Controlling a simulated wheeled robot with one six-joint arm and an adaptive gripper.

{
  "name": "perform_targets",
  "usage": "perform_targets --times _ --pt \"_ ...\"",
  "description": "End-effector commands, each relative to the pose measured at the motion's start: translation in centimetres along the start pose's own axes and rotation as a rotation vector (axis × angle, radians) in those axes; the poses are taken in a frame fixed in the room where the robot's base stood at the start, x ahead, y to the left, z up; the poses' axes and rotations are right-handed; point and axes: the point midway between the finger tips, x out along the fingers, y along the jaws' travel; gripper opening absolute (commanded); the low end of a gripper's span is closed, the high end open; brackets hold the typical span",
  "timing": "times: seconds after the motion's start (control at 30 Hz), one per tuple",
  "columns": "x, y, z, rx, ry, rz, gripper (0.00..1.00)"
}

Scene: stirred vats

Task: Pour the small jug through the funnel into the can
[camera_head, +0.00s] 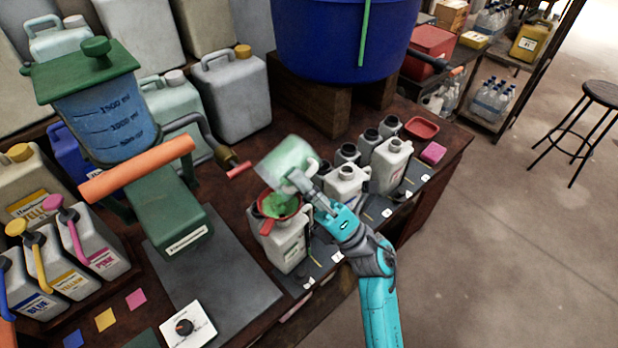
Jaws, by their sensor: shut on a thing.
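The small jug (283,158) is whitish with a green tint and is held tilted over the funnel. The red funnel (292,216) stands in the mouth of a white can (289,247) near the bench's front edge. Green liquid shows in the funnel. The can is upright, with its front label partly visible. My gripper (312,191) is shut on the small jug at its right side, just above and right of the funnel. The fingertips are partly hidden against the jug, and its mouth is hard to make out.
A green-lidded vat (108,105) with an orange handle stands left. A blue drum (343,35) on wooden blocks is behind.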

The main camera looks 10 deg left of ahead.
Motion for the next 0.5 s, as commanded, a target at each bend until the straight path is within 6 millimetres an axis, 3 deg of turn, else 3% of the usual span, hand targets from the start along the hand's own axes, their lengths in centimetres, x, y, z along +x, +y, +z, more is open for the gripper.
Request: perform_targets --times 0.5 --pt "0.52 -0.16 -0.75 -0.035 0.039 0.0 0.0"
